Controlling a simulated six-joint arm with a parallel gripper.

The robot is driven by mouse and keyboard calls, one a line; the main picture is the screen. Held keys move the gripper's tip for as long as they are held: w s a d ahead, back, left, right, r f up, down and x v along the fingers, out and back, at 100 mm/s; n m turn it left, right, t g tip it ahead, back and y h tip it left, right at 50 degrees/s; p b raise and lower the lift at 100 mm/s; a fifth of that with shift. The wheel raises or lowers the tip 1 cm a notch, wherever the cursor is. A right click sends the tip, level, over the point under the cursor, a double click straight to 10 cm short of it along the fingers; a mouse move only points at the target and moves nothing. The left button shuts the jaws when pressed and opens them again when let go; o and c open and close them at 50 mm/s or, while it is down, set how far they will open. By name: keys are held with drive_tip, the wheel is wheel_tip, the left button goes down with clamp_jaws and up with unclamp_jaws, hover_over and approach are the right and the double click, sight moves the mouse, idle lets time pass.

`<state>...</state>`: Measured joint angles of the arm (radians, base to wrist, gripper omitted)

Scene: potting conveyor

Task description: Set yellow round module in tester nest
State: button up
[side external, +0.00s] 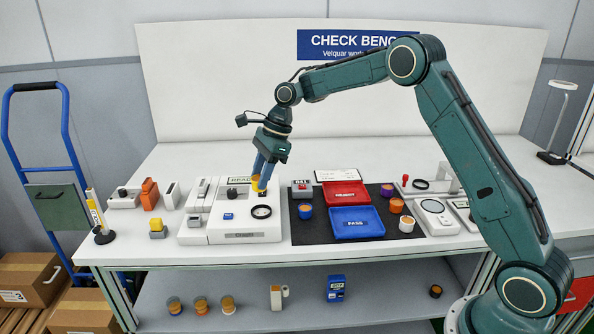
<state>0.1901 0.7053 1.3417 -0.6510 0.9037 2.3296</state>
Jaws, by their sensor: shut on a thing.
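My gripper (262,180), with blue fingers, points down over the white tester (245,237) and is shut on the yellow round module (255,183). The module is partly hidden by the fingers. It appears held above and behind a black ring on the tester's top (261,211), which looks like the nest. I cannot tell the exact gap between them. The tester has a small display reading something like READY, a black knob and a small blue button (228,217).

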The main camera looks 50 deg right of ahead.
drive_tip(key=shift+f, duration=3.65)
drive_tip(key=shift+f, duration=0.1)
drive_tip(key=o, duration=0.9)
drive_tip(key=shift+o, duration=0.2)
drive_tip(key=shift+o, duration=0.3)
drive_tip(key=v, duration=1.2)
